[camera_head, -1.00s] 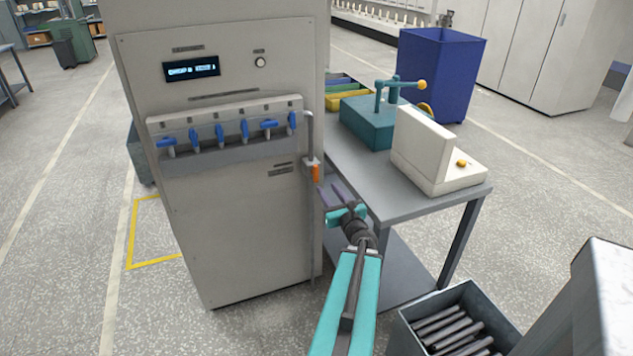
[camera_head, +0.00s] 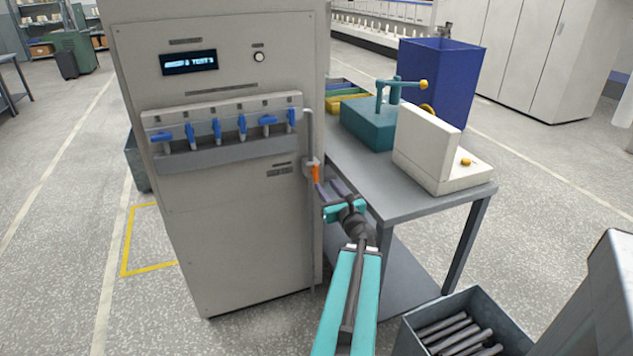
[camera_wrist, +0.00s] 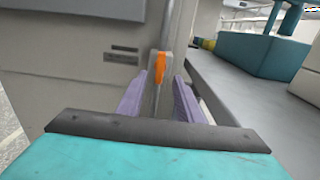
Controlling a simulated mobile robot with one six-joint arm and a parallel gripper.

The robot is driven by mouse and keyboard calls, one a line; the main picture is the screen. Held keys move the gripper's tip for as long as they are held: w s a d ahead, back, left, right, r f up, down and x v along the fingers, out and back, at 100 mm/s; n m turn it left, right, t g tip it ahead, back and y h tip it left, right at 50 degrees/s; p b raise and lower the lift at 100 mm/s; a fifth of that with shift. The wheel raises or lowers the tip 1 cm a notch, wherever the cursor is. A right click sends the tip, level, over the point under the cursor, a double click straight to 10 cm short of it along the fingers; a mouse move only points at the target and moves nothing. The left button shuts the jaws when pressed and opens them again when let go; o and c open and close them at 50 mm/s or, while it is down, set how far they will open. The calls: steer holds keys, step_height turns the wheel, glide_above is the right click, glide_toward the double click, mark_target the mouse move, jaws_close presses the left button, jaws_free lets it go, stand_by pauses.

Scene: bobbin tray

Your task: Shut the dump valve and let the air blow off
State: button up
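The dump valve has an orange handle (camera_head: 315,173) on the grey vertical pipe (camera_head: 310,225) at the cabinet's right front edge. The handle points down, in line with the pipe. My gripper (camera_head: 329,187) is just below and to the right of the handle in the head view, pointing at it. In the wrist view the two purple fingers of my gripper (camera_wrist: 158,98) are apart, and the orange handle (camera_wrist: 159,68) shows between them, seemingly beyond the tips. I cannot tell whether a finger touches it. Nothing is held.
The grey cabinet (camera_head: 230,220) carries a row of blue-handled valves (camera_head: 217,128) and a lit display (camera_head: 189,62). A grey table (camera_head: 385,185) stands close on the right, with a teal device (camera_head: 368,124) and a white one (camera_head: 428,145). A bin of rods (camera_head: 410,340) stands in front.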

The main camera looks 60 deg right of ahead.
mark_target(317, 173)
steer(key=shift+w+d+f+b, duration=0.1)
steer(key=shift+w+b, duration=0.05)
steer(key=shift+b, duration=0.7)
steer(key=x, duration=0.3)
steer(key=shift+w+d+p, duration=0.2)
steer(key=shift+p, duration=0.1)
steer(key=shift+x, duration=2.4)
